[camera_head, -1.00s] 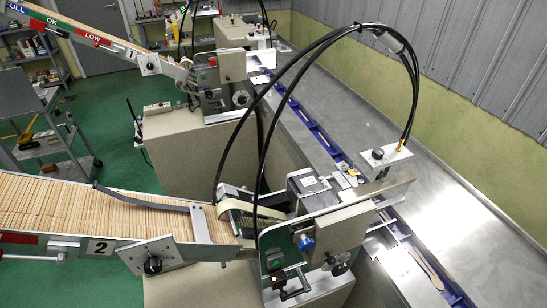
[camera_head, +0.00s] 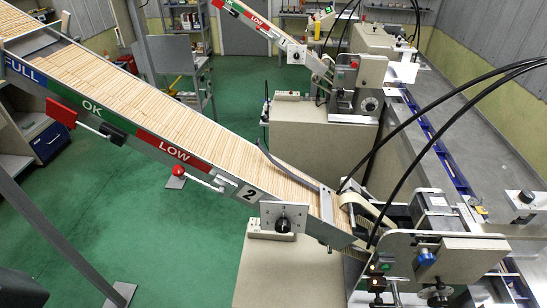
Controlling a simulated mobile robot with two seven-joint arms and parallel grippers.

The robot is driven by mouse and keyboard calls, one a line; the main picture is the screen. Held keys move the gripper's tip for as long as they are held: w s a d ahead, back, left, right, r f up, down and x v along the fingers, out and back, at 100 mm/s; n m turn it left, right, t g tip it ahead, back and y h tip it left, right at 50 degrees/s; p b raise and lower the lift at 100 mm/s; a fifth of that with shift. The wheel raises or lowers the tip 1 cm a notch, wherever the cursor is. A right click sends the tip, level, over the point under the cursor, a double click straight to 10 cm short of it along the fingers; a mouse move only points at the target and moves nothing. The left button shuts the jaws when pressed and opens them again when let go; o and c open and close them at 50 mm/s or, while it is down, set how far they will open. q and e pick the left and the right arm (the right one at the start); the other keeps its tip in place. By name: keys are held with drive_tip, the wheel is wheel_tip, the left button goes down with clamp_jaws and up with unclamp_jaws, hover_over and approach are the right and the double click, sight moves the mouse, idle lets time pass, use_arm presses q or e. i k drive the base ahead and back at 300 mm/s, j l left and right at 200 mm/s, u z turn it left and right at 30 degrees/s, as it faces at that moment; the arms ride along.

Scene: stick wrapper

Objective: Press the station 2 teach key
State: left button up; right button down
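Station 2 is in the near middle, with a sloping stick chute (camera_head: 180,120) marked with a 2 plate (camera_head: 250,193). Its feeder head (camera_head: 440,250) at the lower right has a small panel with a green-lit element (camera_head: 387,266) and dark knobs below it. A small control box (camera_head: 272,231) sits on the station's beige cabinet (camera_head: 285,275), partly hidden behind the square plate with a black knob (camera_head: 283,226). I cannot tell which key is the teach key; no label is readable. Neither gripper is in view.
Station 1 (camera_head: 350,85) stands farther back with its own chute and box. Black cables (camera_head: 430,120) arch across the right side. A post (camera_head: 60,240) rises at the left. Green floor (camera_head: 185,240) is open left of the cabinet.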

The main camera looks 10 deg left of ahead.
sight(385, 267)
drive_tip(key=k+j+u, duration=0.15)
drive_tip(key=u, duration=0.15)
drive_tip(key=j+z, duration=0.1)
drive_tip(key=z, duration=0.95)
drive_tip(key=l+u, duration=0.25)
drive_tip(key=l, duration=0.15)
drive_tip(key=l+u, duration=0.3)
drive_tip(key=k+l, duration=0.05)
